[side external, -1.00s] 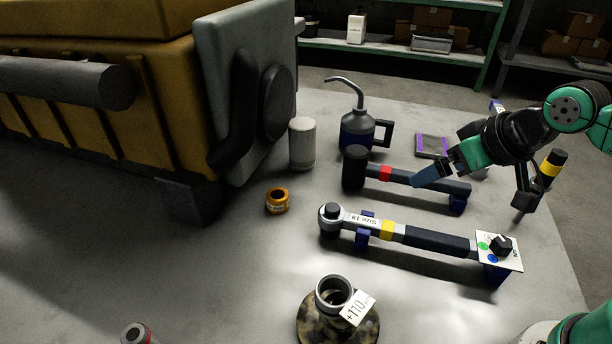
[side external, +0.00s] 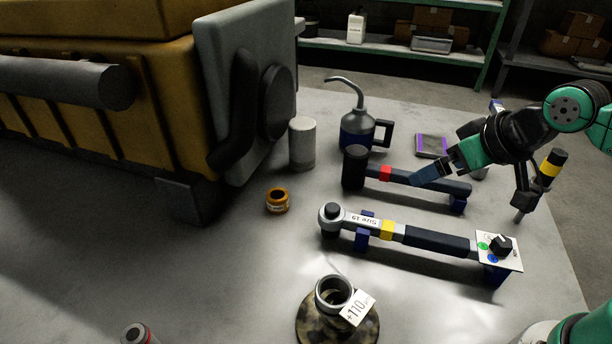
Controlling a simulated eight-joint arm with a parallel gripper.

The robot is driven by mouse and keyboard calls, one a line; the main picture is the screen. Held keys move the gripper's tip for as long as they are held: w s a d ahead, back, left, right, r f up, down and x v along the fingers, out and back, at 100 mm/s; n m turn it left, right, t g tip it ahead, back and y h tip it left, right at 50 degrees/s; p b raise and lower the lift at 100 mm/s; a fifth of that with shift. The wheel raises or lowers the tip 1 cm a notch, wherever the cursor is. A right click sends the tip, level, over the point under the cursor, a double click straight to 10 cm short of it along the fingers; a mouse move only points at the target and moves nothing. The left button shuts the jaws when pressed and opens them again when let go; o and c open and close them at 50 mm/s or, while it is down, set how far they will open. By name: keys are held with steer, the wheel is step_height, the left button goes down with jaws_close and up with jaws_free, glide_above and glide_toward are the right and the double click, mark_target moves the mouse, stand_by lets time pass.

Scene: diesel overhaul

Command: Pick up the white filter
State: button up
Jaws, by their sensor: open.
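The white filter (side external: 302,145) is a pale upright cylinder on the grey bench, close to the right side of the yellow engine. Its whole near side shows. My gripper (side external: 468,192) is at the right, well apart from the filter, above the handle end of the hammer. It is open and seems empty. One blue-grey finger reaches left over the hammer handle, and a dark finger points down on the right.
The engine (side external: 165,75) fills the left. An oil can (side external: 357,127) stands right of the filter. A hammer (side external: 415,180) and torque wrench (side external: 435,240) lie on supports. An orange ring-shaped part (side external: 277,201) sits in front.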

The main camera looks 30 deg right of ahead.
steer(key=w+a+r+n+t+y, duration=0.2)
steer(key=w+a, duration=0.1)
steer(key=w, duration=0.8)
steer(key=t, duration=0.2)
glide_toward(312, 128)
steer(key=shift+n+t+y, duration=0.4)
steer(key=shift+t+y, duration=0.3)
steer(key=shift+t, duration=0.1)
steer(key=w+f, duration=0.2)
steer(key=w, duration=0.1)
steer(key=w+f, duration=0.1)
steer(key=shift+w+a+f, duration=0.25)
steer(key=shift+a+f, duration=0.05)
steer(key=shift+f, duration=0.05)
steer(key=shift+w+a+f, duration=0.1)
steer(key=shift+w+f, duration=0.25)
steer(key=shift+w, duration=0.05)
steer(key=shift+x, duration=2.65)
steer(key=shift+r, duration=0.1)
steer(key=c, duration=1.3)
steer(key=shift+c, duration=0.8)
